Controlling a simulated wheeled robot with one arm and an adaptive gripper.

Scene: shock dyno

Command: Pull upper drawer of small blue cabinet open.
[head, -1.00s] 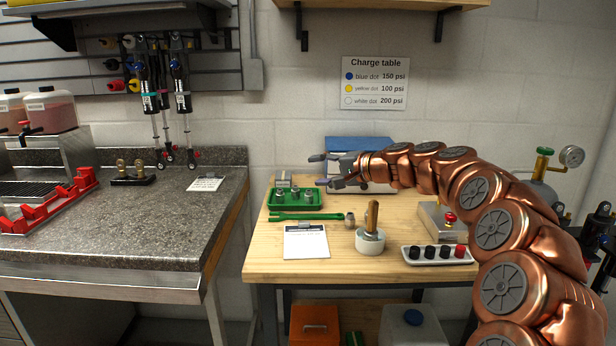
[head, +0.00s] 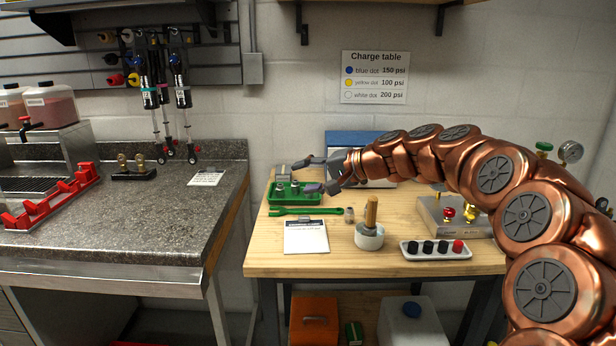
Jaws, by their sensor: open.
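The small blue cabinet (head: 346,138) stands at the back of the wooden bench against the wall. Its blue top and part of a pale front show; my arm and gripper cover much of the front, so I cannot make out the upper drawer or its handle. My gripper (head: 290,178) is open and points left, in front of the cabinet's left side and over the green tray. Nothing shows between its fingers. I cannot tell whether a finger touches the tray's parts.
A green tray (head: 274,199) with metal parts lies left on the wooden bench (head: 340,262). A metal block (head: 440,222) with valves sits right.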

